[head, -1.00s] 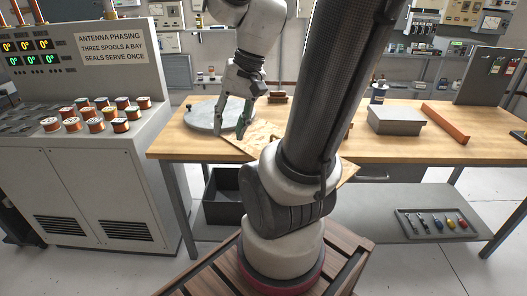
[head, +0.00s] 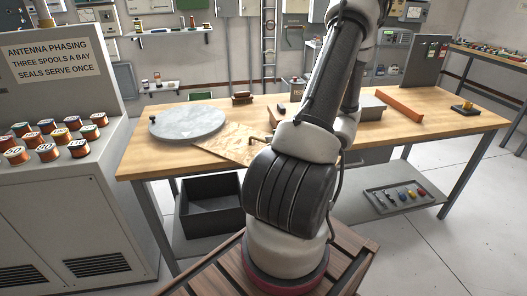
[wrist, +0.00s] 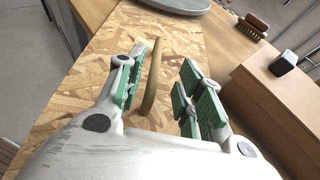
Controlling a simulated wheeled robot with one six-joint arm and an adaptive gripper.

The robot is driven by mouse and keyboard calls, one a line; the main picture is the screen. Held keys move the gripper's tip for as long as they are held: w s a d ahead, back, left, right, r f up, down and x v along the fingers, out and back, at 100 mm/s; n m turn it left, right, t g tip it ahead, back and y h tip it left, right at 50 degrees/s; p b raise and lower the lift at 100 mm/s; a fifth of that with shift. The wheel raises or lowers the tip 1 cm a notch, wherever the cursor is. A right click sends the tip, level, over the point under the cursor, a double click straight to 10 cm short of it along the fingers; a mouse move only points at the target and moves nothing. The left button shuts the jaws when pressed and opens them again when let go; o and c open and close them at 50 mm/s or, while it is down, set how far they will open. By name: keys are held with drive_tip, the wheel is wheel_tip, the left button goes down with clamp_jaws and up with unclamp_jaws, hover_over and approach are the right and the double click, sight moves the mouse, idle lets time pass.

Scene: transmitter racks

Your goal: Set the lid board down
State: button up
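The lid board, a tan chipboard sheet (head: 222,142), lies at the front of the wooden bench, its left part close to the grey round plate (head: 187,122). Its right part is hidden behind my arm in the head view. In the wrist view the board (wrist: 110,60) stretches beneath my gripper (wrist: 165,90). A brass bar handle (wrist: 152,82) stands up from it between my green-padded fingers. The fingers are apart, with gaps showing on both sides of the handle. My gripper is hidden behind my arm in the head view.
A brown box with a dark knob (wrist: 283,61) stands close right of my gripper, with a brush (wrist: 254,25) beyond. A grey box (head: 371,108) and an orange bar (head: 399,106) lie on the bench's right side. A dark open bin (head: 212,205) sits below.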

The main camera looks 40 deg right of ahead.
sight(263, 141)
drive_tip(key=x, duration=0.6)
drive_tip(key=shift+a+f, duration=0.15)
drive_tip(key=shift+a, duration=0.1)
clamp_jaws()
